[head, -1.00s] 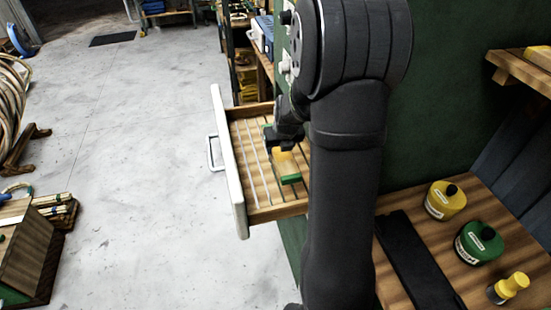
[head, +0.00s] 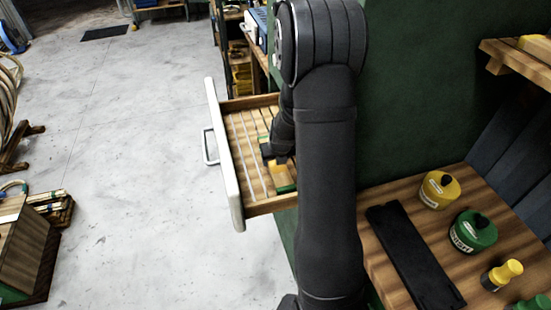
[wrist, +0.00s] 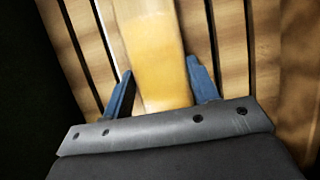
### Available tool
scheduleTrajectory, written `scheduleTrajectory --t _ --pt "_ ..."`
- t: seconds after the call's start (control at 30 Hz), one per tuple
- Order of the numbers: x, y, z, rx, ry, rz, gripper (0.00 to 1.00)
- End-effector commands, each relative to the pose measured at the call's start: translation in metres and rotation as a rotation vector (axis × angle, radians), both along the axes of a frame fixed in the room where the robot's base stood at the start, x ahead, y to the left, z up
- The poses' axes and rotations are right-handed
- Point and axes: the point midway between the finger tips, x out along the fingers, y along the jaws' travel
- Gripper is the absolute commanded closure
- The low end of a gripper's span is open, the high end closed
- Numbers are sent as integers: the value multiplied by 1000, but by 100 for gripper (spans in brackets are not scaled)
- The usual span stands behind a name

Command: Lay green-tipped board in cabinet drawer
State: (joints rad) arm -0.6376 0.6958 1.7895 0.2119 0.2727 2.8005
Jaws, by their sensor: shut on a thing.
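The board (head: 280,173) is pale yellow with a green tip (head: 287,189). It is inside the open cabinet drawer (head: 224,150), low over the slatted floor, near the drawer's right side and partly hidden by my arm. My gripper (head: 278,152) is down in the drawer, shut on the board. In the wrist view, the blue fingers of my gripper (wrist: 158,75) stand on both sides of the board (wrist: 155,50), with slats beneath. I cannot tell whether the board rests fully on the slats. The green tip is outside the wrist view.
A wooden worktop at right holds a yellow jar (head: 438,191), a green jar (head: 472,232), a small yellow-capped bottle (head: 502,275) and a black tray (head: 412,255). A green wall (head: 420,100) rises behind my arm.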

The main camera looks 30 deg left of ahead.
Motion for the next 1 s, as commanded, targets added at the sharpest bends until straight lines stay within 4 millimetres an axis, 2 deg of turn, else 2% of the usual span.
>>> scheduleTrajectory --t 0.03,0.1,0.13,0.4,0.53,0.67,1.0 --pt "0 0 -1 0 0 0 40" --pt "0 0 0 0 0 0 26" --pt "0 0 0 0 0 0 24" --pt "0 0 0 0 0 0 24" --pt "-1 -1 7 1 -1 0 24" --pt "-5 -6 22 1 -2 1 24" --pt "-21 -22 76 2 -4 1 24"
